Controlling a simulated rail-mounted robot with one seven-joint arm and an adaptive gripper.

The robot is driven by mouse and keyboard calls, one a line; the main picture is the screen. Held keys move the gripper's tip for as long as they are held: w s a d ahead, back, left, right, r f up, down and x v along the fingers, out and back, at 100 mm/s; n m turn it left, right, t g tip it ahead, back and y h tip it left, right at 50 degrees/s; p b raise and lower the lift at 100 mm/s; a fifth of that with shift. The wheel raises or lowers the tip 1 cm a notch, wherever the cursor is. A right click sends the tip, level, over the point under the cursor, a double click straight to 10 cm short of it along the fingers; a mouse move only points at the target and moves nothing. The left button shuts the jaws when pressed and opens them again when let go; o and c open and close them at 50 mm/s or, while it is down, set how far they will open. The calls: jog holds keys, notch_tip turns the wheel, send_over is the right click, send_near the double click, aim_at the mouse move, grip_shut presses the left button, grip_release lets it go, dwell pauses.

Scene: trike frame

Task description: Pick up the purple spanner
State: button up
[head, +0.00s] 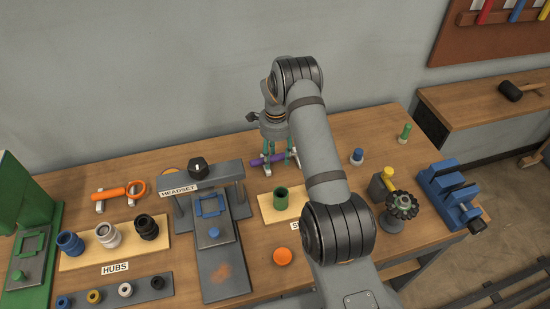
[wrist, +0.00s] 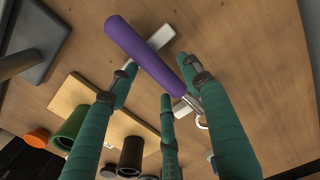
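The purple spanner (head: 257,161) lies near the back middle of the bench, and in the wrist view the purple spanner (wrist: 139,46) runs diagonally from upper left to a metal ring end at lower right. It rests across two pale supports (wrist: 160,38). My gripper (head: 276,154) points down over it. In the wrist view my gripper (wrist: 158,76) has its green fingers spread, with the spanner's handle crossing the space around their tips. I cannot tell whether any finger touches it. My arm hides part of the bench to the right.
The grey headset press (head: 200,172) stands left of the spanner. A dark green cup (head: 281,198) stands on a wooden board in front. An orange tool (head: 120,192) and hubs are farther left. A blue knob (head: 356,156), yellow-topped part and blue vise (head: 450,193) are right.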

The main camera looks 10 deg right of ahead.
jog(key=shift+a, duration=0.15)
grip_shut()
dwell(0.4)
